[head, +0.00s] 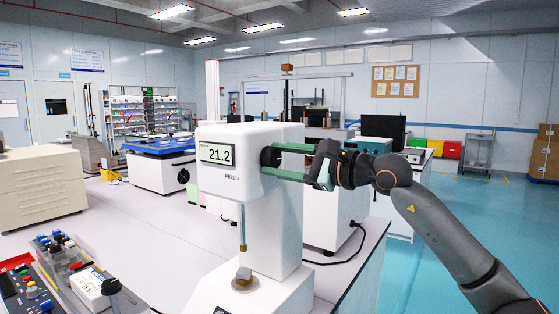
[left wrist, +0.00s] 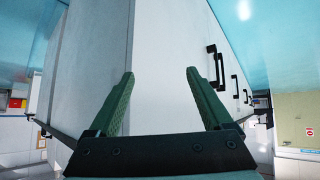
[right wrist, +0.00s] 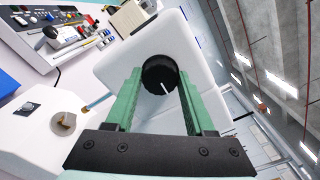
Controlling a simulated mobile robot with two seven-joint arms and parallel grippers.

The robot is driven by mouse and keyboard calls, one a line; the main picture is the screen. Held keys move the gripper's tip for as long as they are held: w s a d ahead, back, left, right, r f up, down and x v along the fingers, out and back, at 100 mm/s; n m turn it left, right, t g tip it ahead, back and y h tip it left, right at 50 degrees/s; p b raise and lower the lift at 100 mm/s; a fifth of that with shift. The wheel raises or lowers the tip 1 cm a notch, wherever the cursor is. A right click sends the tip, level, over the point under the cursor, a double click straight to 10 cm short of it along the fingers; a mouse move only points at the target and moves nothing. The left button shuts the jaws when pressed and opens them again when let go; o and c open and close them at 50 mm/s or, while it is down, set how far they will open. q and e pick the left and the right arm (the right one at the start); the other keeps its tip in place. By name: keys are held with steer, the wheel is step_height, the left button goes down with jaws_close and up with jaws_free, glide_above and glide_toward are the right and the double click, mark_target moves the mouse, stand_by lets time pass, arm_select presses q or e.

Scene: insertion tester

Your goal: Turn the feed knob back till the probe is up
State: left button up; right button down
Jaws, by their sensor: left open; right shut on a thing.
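The insertion tester (head: 240,140) is a white column machine with a display (head: 217,154) reading 21.2. Its black feed knob (head: 268,157) is on the right side of the head; in the right wrist view the knob (right wrist: 158,72) shows a white pointer line. My right gripper (head: 280,160) is shut on the knob, one green finger on each side. The thin brass-coloured probe (head: 243,236) hangs from the head above a small sample block (head: 243,276), with a visible gap between. My left gripper (left wrist: 160,75) is open and empty, facing a white cabinet side (left wrist: 160,40).
A panel with coloured knobs and a small white box (head: 92,290) are at the front left of the white bench (head: 150,220). A beige machine (head: 40,187) stands at the left. A black cable (head: 345,248) lies on the bench right of the tester.

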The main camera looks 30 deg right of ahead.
arm_select(q)
steer(key=shift+w+r, duration=0.1)
steer(key=shift+w, duration=0.15)
stand_by(0.5)
arm_select(e)
steer(key=shift+c, duration=1.3)
jaws_free()
arm_select(q)
steer(key=shift+s, duration=0.1)
arm_select(e)
steer(key=shift+s+d, duration=0.1)
steer(key=shift+s, duration=0.1)
arm_select(q)
steer(key=f+b, duration=0.2)
steer(key=d+f+b, duration=0.1)
steer(key=b, duration=0.2)
steer(key=f+b, duration=0.2)
steer(key=b, duration=0.1)
steer(key=shift+w+d+f, duration=0.2)
steer(key=shift+d+f, duration=0.05)
steer(key=shift+f, duration=0.1)
arm_select(e)
steer(key=v, duration=1.2)
